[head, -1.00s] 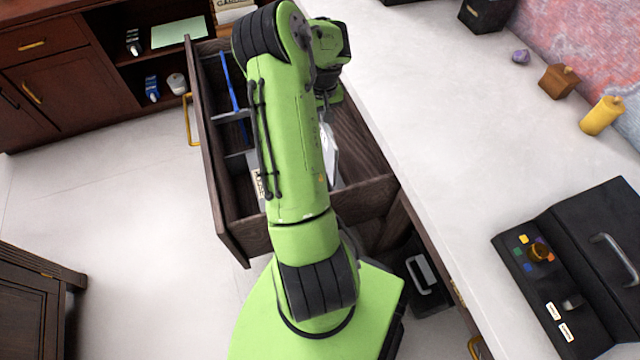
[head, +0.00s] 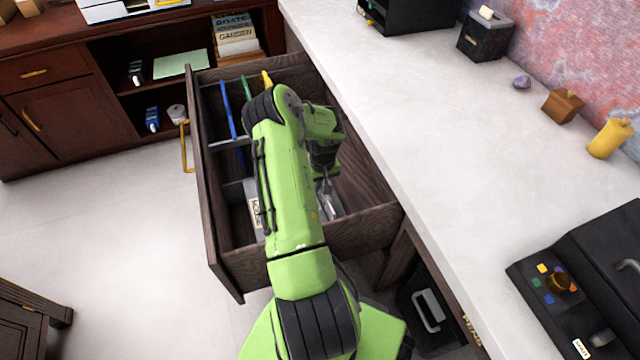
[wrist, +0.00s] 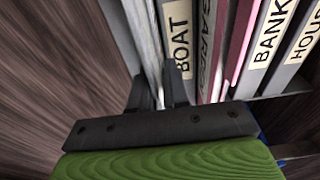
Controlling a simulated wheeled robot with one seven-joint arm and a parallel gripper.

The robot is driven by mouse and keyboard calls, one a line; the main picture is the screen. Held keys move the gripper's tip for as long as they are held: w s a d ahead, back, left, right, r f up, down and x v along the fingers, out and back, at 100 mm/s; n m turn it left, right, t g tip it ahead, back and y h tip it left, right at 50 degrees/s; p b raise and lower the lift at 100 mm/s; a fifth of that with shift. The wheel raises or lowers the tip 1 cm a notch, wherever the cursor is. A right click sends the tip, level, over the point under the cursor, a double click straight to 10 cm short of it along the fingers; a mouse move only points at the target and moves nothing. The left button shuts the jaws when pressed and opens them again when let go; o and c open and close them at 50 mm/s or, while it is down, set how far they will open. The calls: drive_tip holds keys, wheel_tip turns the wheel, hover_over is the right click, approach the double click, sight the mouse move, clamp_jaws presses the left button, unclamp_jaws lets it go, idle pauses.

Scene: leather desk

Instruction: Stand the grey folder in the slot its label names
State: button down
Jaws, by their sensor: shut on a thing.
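The grey folder (wrist: 147,45) shows in the wrist view as a pale upright slab running up from between the fingers. My gripper (wrist: 160,85) is shut on it. In the head view my gripper (head: 325,180) is over the right, near part of the open drawer (head: 380,225), with the folder (head: 331,206) partly visible below it. Further right are labels BANK (wrist: 268,38) and HOUR or similar (wrist: 305,40). The folder's own label is not readable.
A pink folder (wrist: 238,40) stands between GARDEN and BANK. Blue (head: 228,110), green (head: 246,85) and yellow (head: 267,78) upright pieces are in the drawer's far part. The drawer's wooden wall fills the wrist view's left. The pale desktop (head: 430,150) borders the drawer on the right.

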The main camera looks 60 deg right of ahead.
drive_tip(key=shift+f, duration=0.15)
drive_tip(key=c, duration=1.1)
unclamp_jaws()
